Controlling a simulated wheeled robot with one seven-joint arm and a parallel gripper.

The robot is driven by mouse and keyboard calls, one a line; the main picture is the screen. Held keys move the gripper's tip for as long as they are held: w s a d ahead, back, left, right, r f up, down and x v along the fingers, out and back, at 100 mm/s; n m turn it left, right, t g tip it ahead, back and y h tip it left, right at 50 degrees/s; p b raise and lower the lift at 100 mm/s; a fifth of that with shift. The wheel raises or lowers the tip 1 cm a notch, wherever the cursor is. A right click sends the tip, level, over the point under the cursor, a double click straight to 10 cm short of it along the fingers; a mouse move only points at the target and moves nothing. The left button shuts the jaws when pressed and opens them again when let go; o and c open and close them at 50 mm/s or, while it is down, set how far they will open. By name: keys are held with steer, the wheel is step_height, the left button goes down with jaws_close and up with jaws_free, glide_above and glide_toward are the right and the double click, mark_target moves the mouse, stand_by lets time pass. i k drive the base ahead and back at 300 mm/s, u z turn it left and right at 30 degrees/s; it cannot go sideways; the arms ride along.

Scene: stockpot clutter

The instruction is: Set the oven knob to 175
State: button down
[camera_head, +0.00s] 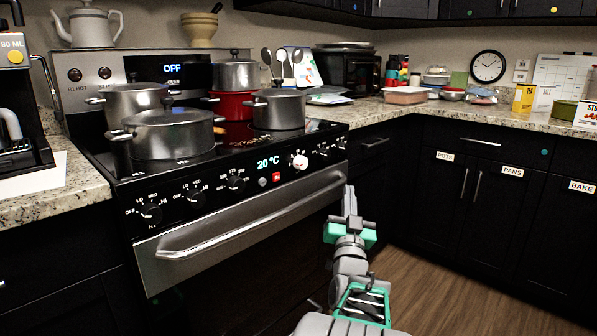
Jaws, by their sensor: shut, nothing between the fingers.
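The stove's black front panel carries a lit display (268,163) that reads 20 °C. A pale round knob (300,161) sits just right of the display, with small marks around it too fine to read; it looks like the oven knob. My gripper (349,195) is shut and empty. In the picture it is below and right of the pale knob, apart from it, near the right end of the oven door handle (250,216). The depth gap between gripper and panel is hard to tell.
Dark burner knobs (151,211) line the same panel. Several pots, including a large grey one (165,135) and a red one (233,106), crowd the stovetop. The back panel display (172,68) reads OFF. Dark cabinets (480,185) stand right; the wooden floor (440,285) there is clear.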

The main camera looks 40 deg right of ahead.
mark_target(235, 184)
steer(key=z, duration=1)
